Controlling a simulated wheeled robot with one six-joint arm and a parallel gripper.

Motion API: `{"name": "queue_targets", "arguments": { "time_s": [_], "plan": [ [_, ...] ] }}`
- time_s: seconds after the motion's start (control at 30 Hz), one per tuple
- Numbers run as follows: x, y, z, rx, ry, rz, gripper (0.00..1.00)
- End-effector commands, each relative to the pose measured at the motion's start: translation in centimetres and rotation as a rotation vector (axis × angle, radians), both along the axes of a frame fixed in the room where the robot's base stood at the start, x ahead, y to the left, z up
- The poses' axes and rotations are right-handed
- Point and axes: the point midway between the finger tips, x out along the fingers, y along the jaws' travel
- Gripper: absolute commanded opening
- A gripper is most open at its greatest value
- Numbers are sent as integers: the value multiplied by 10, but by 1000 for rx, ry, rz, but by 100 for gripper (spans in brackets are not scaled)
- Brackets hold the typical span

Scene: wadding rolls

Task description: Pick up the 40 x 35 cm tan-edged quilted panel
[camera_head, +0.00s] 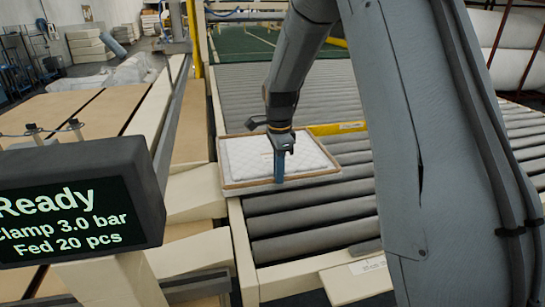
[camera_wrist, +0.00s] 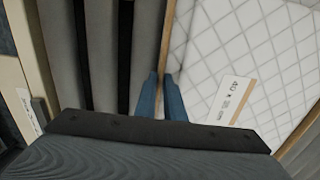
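The quilted panel (camera_head: 245,150) is white with a diamond stitch and a tan edge. It lies flat on the rollers in the head view. In the wrist view the panel (camera_wrist: 215,50) fills the upper right, with a white and tan label (camera_wrist: 233,97) whose print I read only partly, starting with "40". My gripper (camera_head: 280,180) points down at the panel's near edge. In the wrist view my gripper's blue fingers (camera_wrist: 161,80) stand slightly apart, one on each side of the tan edge. I cannot tell whether they press on it.
The grey roller conveyor (camera_head: 310,222) runs around and beyond the panel, inside a cream frame (camera_head: 242,250). A display (camera_head: 75,215) reading "Ready", "Clamp 3.0 bar" and "Fed 20 pcs" stands at the left front. Tan boards (camera_head: 45,112) lie at left. White rolls (camera_head: 510,60) are at far right.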

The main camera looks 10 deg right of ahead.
Motion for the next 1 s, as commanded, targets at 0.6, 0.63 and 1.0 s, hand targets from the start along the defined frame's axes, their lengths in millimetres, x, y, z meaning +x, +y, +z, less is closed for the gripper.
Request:
{"name": "queue_targets", "arguments": {
  "time_s": [0.6,0.63,1.0],
  "plan": [
    [2,0,24,0,-5,0,0],
    [2,0,28,0,-5,0,0],
    [2,0,102,0,-7,0,0]
  ]
}}
